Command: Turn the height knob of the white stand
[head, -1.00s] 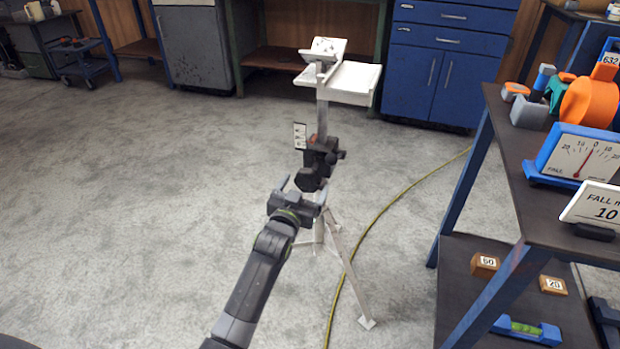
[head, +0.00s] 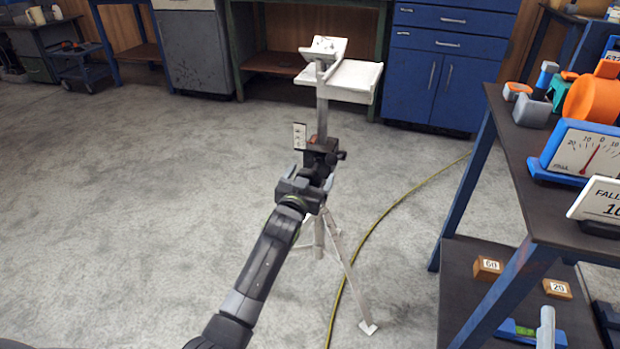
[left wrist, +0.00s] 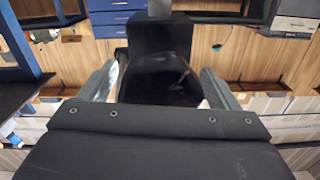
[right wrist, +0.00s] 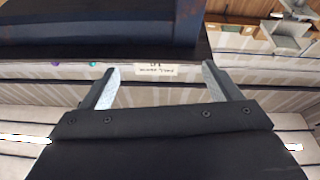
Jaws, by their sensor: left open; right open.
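The white stand (head: 322,110) is upright on its tripod legs, with a white tray on top. Its black clamp block with the dark height knob (head: 314,170) sits midway up the post. My left gripper (head: 310,180) is open at this block, its fingers on either side of the knob's near end. In the left wrist view the dark rounded knob (left wrist: 160,80) fills the space between the open fingers (left wrist: 158,85); I cannot tell whether they touch it. My right gripper (right wrist: 163,84) is open and empty in its wrist view, facing a shelf edge with a small white label (right wrist: 155,69).
A dark bench (head: 540,190) with blue legs stands at the right, holding a dial gauge (head: 583,153) and an orange reel. Its lower shelf holds numbered wooden blocks (head: 488,267). A yellow cable (head: 385,215) crosses the floor. The floor left of the stand is clear.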

